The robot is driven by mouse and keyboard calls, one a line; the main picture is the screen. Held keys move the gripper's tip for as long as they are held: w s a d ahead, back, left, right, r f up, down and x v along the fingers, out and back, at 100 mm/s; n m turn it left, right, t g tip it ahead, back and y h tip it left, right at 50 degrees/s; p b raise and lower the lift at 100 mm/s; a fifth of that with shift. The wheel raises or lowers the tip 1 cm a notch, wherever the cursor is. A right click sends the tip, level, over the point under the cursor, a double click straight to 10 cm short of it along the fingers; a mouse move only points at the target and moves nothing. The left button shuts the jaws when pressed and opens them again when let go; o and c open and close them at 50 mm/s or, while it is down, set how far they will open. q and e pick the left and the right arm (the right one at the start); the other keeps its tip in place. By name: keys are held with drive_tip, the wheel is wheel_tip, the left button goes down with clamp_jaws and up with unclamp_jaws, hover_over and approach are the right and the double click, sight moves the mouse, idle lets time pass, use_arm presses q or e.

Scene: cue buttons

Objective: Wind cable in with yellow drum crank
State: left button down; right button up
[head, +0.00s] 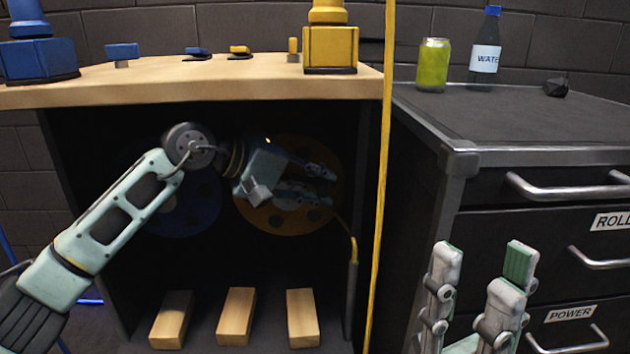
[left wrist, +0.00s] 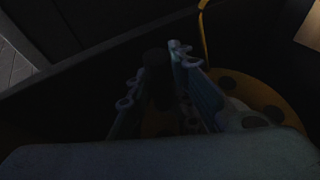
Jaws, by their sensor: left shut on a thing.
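The yellow drum (head: 268,222) is inside the dark cabinet under the wooden top. It also shows in the left wrist view (left wrist: 262,97), in deep shade. My left gripper (head: 318,186) reaches into the cabinet in front of the drum. It is shut on a dark upright grip, seemingly the crank handle (left wrist: 156,72), between its fingers in the left wrist view. The handle is hidden in the head view. Yellow cable (head: 381,170) hangs straight down past the cabinet's right edge. My right gripper (head: 483,262) is open and empty at the lower right.
A blue drum (head: 190,212) is left of the yellow one, partly behind my arm. Several wooden blocks (head: 237,316) lie on the cabinet floor. A drawer unit (head: 520,135) at right carries a can (head: 433,65), a water bottle (head: 486,50) and a dark lump (head: 556,88).

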use_arm(q)
drive_tip(key=shift+s+d+r, duration=0.15)
drive_tip(key=shift+d+r, duration=0.05)
drive_tip(key=shift+d, duration=0.1)
drive_tip(key=c, duration=1.9)
unclamp_jaws()
drive_tip(key=o, duration=0.3)
drive_tip(key=shift+d, duration=0.2)
drive_tip(key=shift+o, duration=0.2)
drive_tip(key=shift+a, duration=0.1)
drive_tip(key=shift+a, duration=0.1)
drive_tip(key=shift+a, duration=0.1)
drive_tip(key=shift+a+r, duration=0.15)
drive_tip(key=shift+a, duration=0.2)
drive_tip(key=v, duration=0.5)
drive_tip(key=shift+s+a+f, duration=0.1)
drive_tip(key=shift+a+f, duration=0.1)
drive_tip(key=shift+f, duration=0.05)
drive_tip(key=s+a, duration=0.4)
drive_tip(key=a, duration=0.5)
drive_tip(key=shift+s+a, duration=0.3)
drive_tip(key=shift+s, duration=0.05)
